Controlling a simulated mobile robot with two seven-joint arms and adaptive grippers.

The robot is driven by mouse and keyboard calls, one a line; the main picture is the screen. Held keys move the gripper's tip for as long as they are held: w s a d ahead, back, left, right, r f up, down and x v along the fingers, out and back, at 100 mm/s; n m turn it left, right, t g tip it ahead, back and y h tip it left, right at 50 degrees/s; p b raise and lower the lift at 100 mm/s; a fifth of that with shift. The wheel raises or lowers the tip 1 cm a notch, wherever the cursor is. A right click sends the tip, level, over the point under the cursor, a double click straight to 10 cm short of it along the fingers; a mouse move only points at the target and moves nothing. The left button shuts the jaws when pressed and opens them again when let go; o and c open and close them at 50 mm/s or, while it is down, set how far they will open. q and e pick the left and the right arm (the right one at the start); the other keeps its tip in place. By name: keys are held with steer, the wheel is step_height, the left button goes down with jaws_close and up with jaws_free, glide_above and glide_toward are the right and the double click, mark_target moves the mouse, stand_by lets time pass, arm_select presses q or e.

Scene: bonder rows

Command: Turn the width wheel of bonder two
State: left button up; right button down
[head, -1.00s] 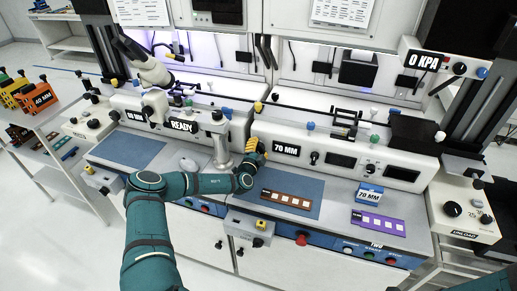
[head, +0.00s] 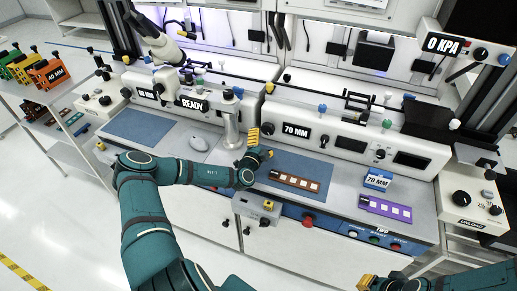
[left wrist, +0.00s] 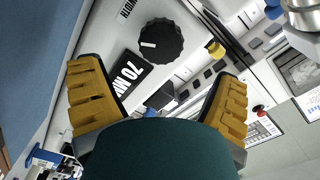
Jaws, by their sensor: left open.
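Bonder two (head: 345,152) is the right-hand white machine front with a black 70 MM sign (head: 296,131). In the left wrist view, the width wheel (left wrist: 161,41) is a ribbed black knob with a white mark, beside that sign (left wrist: 128,74). The wheel is ahead of my left gripper (left wrist: 158,72), between and beyond the two yellow fingers, which are apart and empty. Part of my right gripper (head: 367,283) shows at the bottom edge.
A brown strip (head: 295,183), a blue 70 MM block (head: 377,179) and a purple strip (head: 386,209) lie on the bench right of my left gripper. A metal column (head: 230,128) stands close on its left. A grey button box (head: 256,207) juts from the bench front.

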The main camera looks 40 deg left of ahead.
arm_select(q)
steer(key=v, duration=0.4)
steer(key=shift+s+d, duration=0.1)
steer(key=shift+s, duration=0.3)
